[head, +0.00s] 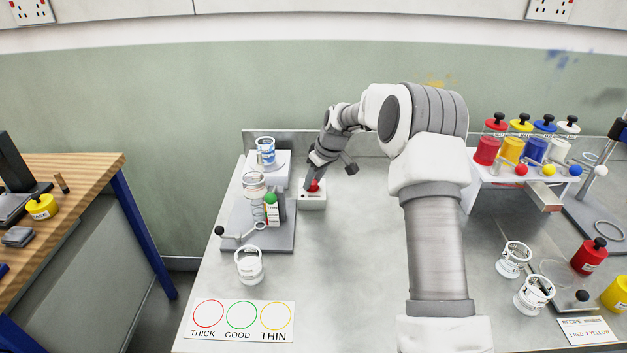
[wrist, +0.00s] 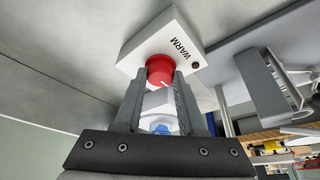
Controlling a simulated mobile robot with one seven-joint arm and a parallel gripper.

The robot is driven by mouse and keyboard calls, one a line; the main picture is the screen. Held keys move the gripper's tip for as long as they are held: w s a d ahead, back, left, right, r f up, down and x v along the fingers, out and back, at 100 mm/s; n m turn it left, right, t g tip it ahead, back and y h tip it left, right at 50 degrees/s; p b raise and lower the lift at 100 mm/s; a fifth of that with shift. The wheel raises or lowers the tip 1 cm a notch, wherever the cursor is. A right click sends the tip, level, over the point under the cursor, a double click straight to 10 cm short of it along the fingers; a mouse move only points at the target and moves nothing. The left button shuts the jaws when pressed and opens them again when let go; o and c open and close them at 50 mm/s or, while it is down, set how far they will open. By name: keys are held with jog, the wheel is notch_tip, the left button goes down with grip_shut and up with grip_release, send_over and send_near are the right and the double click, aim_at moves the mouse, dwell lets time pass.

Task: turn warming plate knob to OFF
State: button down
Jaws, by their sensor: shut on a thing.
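The red knob (wrist: 160,66) sits on the face of a white box (wrist: 160,38) marked WARM in the wrist view. A short white line shows on the knob. A small dark red lamp (wrist: 195,65) is on the box beside the lettering. My gripper (wrist: 161,78) is shut on the knob, one finger at each side. In the head view the knob (head: 314,186) and its box (head: 312,202) stand at the back left of the bench, with my gripper (head: 315,180) over them. No OFF mark can be made out.
The bench right of the box is clear up to my arm.

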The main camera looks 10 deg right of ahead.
dwell(0.4)
jog(key=c, duration=0.5)
grip_release()
jog(key=p+v, duration=0.1)
jog(key=v, duration=1.6)
jog(key=shift+r, duration=0.25)
